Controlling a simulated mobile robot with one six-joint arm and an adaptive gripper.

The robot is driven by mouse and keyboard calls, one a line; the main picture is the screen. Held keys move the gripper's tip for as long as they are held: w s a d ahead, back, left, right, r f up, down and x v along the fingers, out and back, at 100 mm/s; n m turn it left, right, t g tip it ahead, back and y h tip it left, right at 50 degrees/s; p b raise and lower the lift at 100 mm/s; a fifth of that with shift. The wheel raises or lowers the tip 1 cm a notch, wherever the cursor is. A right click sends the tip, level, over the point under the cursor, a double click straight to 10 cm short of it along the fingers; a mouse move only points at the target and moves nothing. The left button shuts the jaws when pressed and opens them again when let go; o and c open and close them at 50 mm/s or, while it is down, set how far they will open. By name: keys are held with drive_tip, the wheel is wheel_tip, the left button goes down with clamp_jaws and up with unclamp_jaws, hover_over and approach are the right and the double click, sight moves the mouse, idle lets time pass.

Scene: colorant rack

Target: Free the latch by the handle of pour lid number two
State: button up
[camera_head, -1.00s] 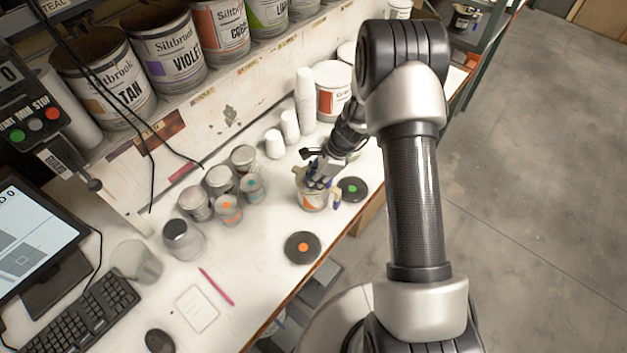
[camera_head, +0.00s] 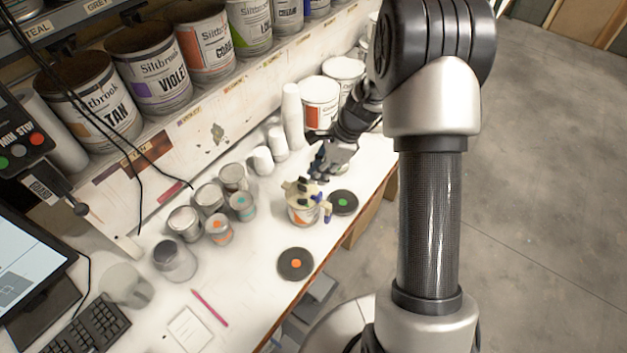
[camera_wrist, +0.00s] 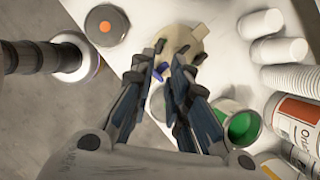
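A small can (camera_head: 303,213) stands near the table's front edge with a beige pour lid (camera_head: 299,188) on it. A blue handle (camera_head: 327,213) shows on the lid's right side. I cannot read a number on the lid. My gripper (camera_head: 318,172) is just above and behind the lid, apart from it as far as I can tell. In the wrist view my gripper (camera_wrist: 168,68) is open and empty, with a gap between its fingers. The latch's state cannot be made out.
Several small cans (camera_head: 219,229) stand to the left. White cups (camera_head: 262,160) and large cans (camera_head: 319,103) stand behind.

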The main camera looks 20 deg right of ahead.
drive_tip(key=shift+r, duration=0.2)
drive_tip(key=shift+w, duration=0.1)
wheel_tip(320, 180, up, 6)
drive_tip(key=g+h+b, duration=0.1)
drive_tip(key=h+b, duration=0.3)
drive_tip(key=b, duration=0.8)
hover_over(304, 199)
wheel_tip(304, 199, down, 17)
drive_tip(key=shift+f+b, duration=0.1)
drive_tip(key=shift+b, duration=0.95)
clamp_jaws()
